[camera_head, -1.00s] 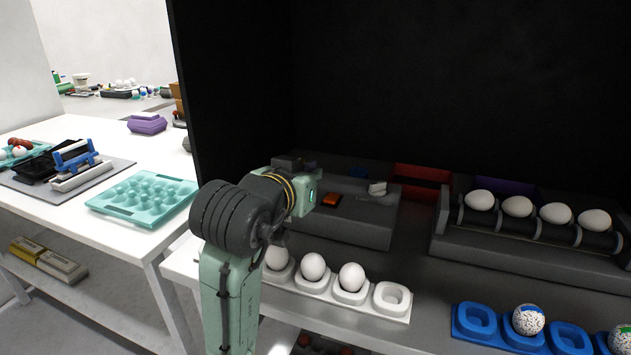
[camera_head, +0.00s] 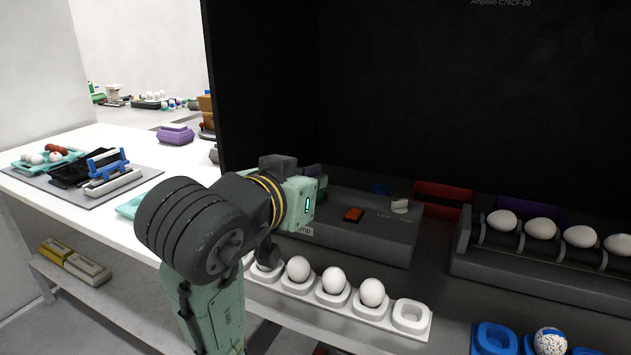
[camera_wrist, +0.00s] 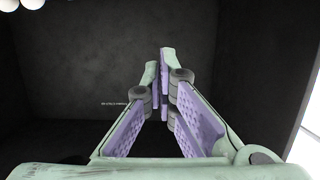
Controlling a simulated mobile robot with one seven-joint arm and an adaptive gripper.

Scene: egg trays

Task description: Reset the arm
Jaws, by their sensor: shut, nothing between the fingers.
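My gripper (camera_wrist: 161,75) shows in the wrist view with its green fingers and purple pads drawn together at the tips, and nothing is between them. In the head view my arm rises at the lower left and bends to the right over the left end of a white egg tray. The gripper's fingers are hidden there behind my own arm.
The white tray (camera_head: 411,316) holds several eggs, with its right cup empty. A blue tray (camera_head: 494,338) holds a speckled egg. Several eggs rest on a roller rack (camera_head: 520,270) at right. A white table (camera_head: 100,150) is left.

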